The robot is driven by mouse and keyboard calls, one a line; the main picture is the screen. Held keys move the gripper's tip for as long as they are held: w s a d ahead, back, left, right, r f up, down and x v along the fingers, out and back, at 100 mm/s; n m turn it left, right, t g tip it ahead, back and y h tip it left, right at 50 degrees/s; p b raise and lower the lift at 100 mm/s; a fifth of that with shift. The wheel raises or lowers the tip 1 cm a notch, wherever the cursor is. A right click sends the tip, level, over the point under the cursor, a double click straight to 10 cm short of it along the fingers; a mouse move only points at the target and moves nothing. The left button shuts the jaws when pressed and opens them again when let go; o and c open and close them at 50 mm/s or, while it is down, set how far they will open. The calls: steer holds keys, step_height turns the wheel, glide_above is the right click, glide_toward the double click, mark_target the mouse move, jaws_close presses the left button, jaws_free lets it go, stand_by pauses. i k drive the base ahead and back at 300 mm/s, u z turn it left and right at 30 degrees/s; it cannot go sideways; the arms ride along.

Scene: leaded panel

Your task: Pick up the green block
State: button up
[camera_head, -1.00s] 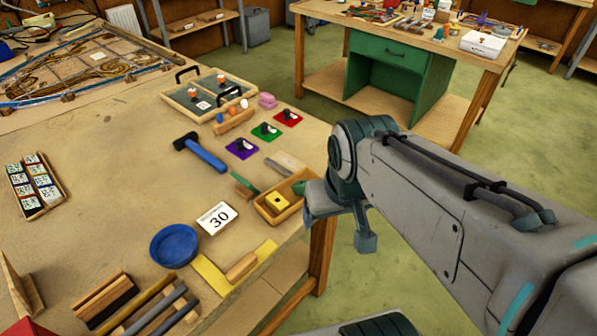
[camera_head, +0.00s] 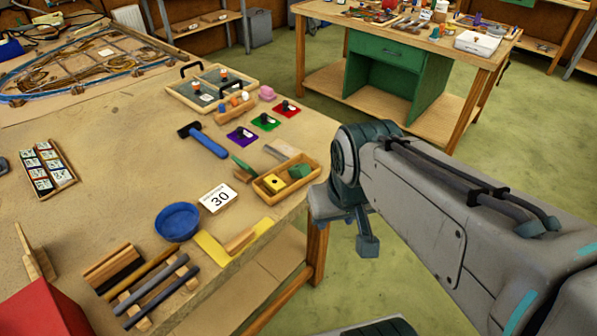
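The green block (camera_head: 299,171) sits in the right part of a small open wooden tray (camera_head: 268,197) near the right edge of the workbench. A yellow block (camera_head: 273,183) with a dark spot on top lies beside it in the same tray. My gripper (camera_head: 345,222) hangs just right of the tray, past the bench edge in the picture, and appears apart from the block. Its fingers are partly hidden by my own wrist, so I cannot tell whether they are open. I see nothing held in it.
Near the tray are a green-handled tool (camera_head: 243,165), a white card marked 30 (camera_head: 218,198), a blue bowl (camera_head: 177,221) and a blue-handled hammer (camera_head: 208,142). Coloured squares with black knobs (camera_head: 265,121) lie behind.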

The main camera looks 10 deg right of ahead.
mark_target(297, 170)
steer(key=k, duration=1)
steer(key=z, duration=0.75)
steer(key=i, duration=0.7)
steer(key=z, duration=0.5)
steer(key=i, duration=0.75)
steer(key=u, duration=0.8)
steer(key=i, duration=0.55)
steer(key=u, duration=0.6)
